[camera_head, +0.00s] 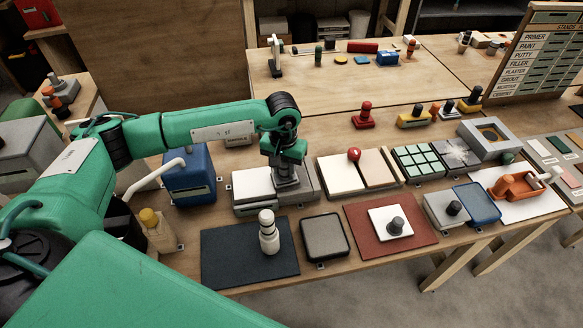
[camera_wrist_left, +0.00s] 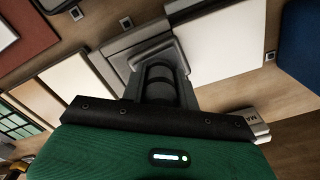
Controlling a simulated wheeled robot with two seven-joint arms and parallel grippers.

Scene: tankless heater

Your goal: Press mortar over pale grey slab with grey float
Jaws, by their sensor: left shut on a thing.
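My left gripper (camera_head: 288,174) points down and is shut on the handle of the grey float (camera_head: 302,188). The handle is mostly hidden by the fingers. The float is at the right part of the pale grey slab (camera_head: 253,183); whether it touches the surface I cannot tell. In the left wrist view the gripper (camera_wrist_left: 160,88) covers the handle, and the slab (camera_wrist_left: 228,45) shows as a pale face beside the grey float plate. I cannot make out mortar separately from the slab's pale surface. My right gripper is not in view.
A blue container (camera_head: 190,180) stands left of the slab. Pale boards with a red knob (camera_head: 354,154) lie to the right. A dark mat (camera_head: 225,258) with a white bottle (camera_head: 268,234), a grey pad (camera_head: 325,238) and a red mat (camera_head: 412,238) lie in front.

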